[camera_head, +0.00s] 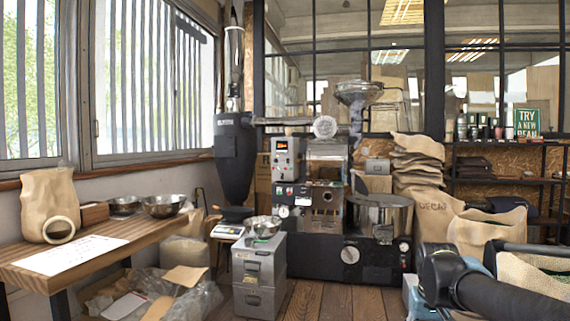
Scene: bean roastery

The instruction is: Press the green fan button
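The coffee roaster (322,200) stands against the back wall, in the middle of the view. Its grey control panel (285,160) is on its left side, with a lit red display near the top. Small buttons sit low on the panel; a tiny greenish one (278,190) shows there, but its label is too small to read. I cannot tell for sure that it is the fan button. My dark arm (500,296) crosses the lower right corner, well apart from the panel. I cannot make out my gripper's fingers in this view.
A wooden bench (95,255) is at the left, with a plastic-lined crate beneath. Sacks (487,230) stand at the right. Some wooden floor (330,300) is clear.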

